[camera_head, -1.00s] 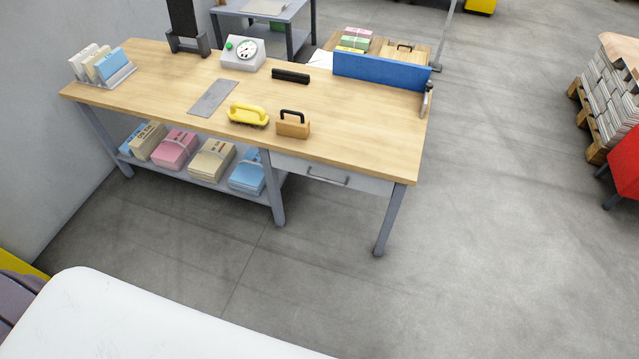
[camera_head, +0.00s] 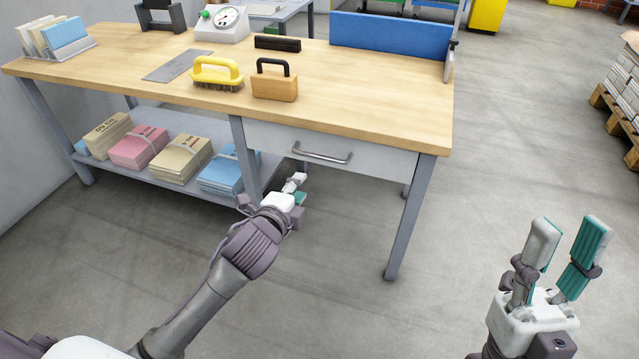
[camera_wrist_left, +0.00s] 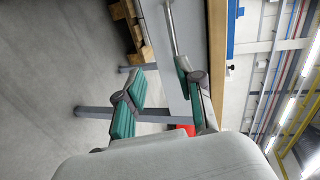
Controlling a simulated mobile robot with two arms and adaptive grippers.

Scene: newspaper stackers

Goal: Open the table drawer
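The table drawer (camera_head: 330,145) has a pale grey front under the right part of the wooden tabletop. It looks closed, its front in line with the table frame. Its metal bar handle (camera_head: 322,155) runs across the front and also shows in the left wrist view (camera_wrist_left: 173,30). My left gripper (camera_head: 300,187) is below and slightly left of the handle, apart from it. In the left wrist view its teal-padded fingers (camera_wrist_left: 158,80) are spread with nothing between them. My right gripper (camera_head: 571,228) is open and empty at the lower right, away from the table.
The workbench (camera_head: 380,110) carries a yellow brush (camera_head: 217,72), a wooden block with black handle (camera_head: 274,85) and a blue panel (camera_head: 390,37). Tied paper bundles (camera_head: 180,158) lie on the lower shelf. A table leg (camera_head: 405,225) stands right of the drawer. The floor in front is clear.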

